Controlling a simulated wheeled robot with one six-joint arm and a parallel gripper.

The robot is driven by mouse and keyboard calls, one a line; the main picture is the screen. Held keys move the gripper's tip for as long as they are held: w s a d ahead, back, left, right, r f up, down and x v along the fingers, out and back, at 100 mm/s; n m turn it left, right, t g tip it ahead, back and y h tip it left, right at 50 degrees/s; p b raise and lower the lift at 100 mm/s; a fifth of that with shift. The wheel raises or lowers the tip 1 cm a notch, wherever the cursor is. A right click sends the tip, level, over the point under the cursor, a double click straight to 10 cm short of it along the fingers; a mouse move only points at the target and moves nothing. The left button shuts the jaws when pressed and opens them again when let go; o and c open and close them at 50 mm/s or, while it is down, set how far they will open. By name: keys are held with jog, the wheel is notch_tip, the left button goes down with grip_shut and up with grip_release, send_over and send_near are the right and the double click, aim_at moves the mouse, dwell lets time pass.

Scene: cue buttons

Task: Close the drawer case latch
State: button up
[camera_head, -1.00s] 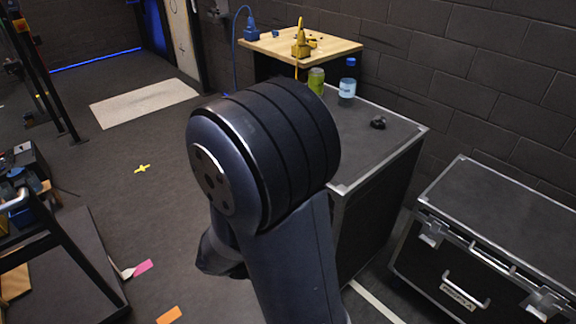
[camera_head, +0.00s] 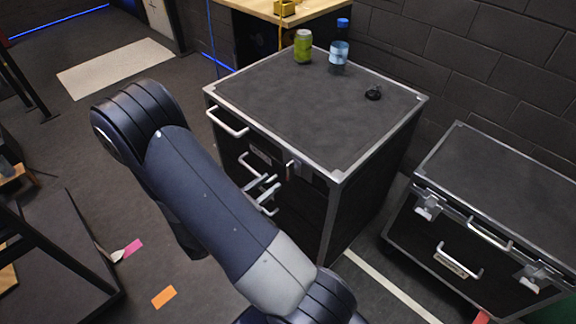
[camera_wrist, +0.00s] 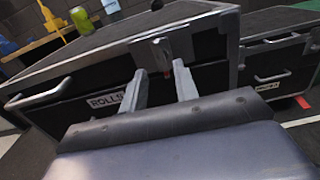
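The drawer case (camera_head: 315,105) is a black cabinet with silver edges. Its front has a drawer with a silver handle (camera_head: 228,122) and a white label (camera_head: 260,155); the label reads "ROLLS" in the wrist view (camera_wrist: 107,101). A small metal latch (camera_head: 291,168) sits near the front's right top corner. In the wrist view the latch (camera_wrist: 161,52) shows just beyond and between my fingertips. My gripper (camera_wrist: 160,83) is open and empty, in front of the case. In the head view my gripper (camera_head: 266,191) is below and left of the latch. Contact cannot be told.
A green can (camera_head: 303,46), a blue-capped bottle (camera_head: 339,52) and a small black object (camera_head: 373,93) stand on the case top. A second black case (camera_head: 500,200) stands to the right. A dark rack (camera_head: 60,250) is at left. The floor between is mostly clear.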

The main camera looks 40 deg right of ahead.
aim_at(287, 170)
jog(key=d, duration=0.5)
jog(key=d+p, duration=0.1)
jog(key=d, duration=0.2)
jog(key=shift+w+d, duration=0.1)
jog(key=shift+w, duration=0.2)
jog(key=shift+c, duration=0.6)
grip_shut()
